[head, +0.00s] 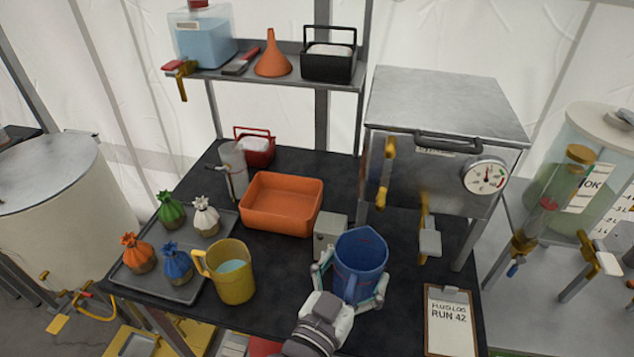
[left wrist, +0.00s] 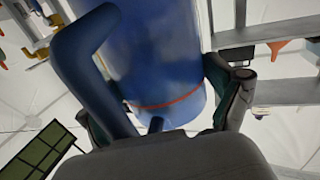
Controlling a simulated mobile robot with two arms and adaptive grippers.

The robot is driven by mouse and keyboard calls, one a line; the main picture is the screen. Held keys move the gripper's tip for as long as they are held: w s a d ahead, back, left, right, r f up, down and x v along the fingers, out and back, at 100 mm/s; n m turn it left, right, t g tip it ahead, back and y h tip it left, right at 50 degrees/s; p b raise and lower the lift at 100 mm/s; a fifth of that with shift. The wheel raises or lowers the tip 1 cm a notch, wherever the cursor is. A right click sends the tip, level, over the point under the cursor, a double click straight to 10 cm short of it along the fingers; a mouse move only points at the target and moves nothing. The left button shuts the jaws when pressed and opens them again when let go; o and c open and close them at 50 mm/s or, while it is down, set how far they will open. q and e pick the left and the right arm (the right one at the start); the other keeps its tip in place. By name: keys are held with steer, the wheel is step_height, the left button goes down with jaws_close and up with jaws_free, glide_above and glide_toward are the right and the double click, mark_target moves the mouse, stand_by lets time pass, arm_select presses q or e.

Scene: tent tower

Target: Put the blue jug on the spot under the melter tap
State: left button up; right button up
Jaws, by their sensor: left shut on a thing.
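The blue jug (head: 360,259) is upright at the front of the dark table, in front of the grey melter box. My left gripper (head: 347,286) is shut on the jug, with a finger on each side of it. In the left wrist view the jug (left wrist: 165,60) fills the middle, its handle to the left, between my gripper's fingers (left wrist: 165,110). The melter (head: 440,140) is a steel box with a dial and brass taps (head: 425,225) on its front. The spot under the tap is not clearly visible. I cannot tell whether the jug touches the table. My right gripper is not in view.
A yellow jug (head: 232,275) stands left of the blue jug, beside a grey tray (head: 185,292) of several tied bags. An orange tray (head: 281,204) and a small grey box (head: 328,236) are behind. A clipboard (head: 450,325) lies at front right.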

arm_select(q)
steer(key=s+a+f+n+t+y+b, duration=0.1)
steer(key=a+y, duration=0.4)
steer(key=a, duration=0.9)
steer(key=s+a+f+n+t+y, duration=0.2)
steer(key=a+n+y, duration=0.3)
steer(key=a, duration=0.9)
steer(key=shift+s+a+n+b, duration=0.35)
steer(key=shift+s+n, duration=0.15)
steer(key=shift+s, duration=0.05)
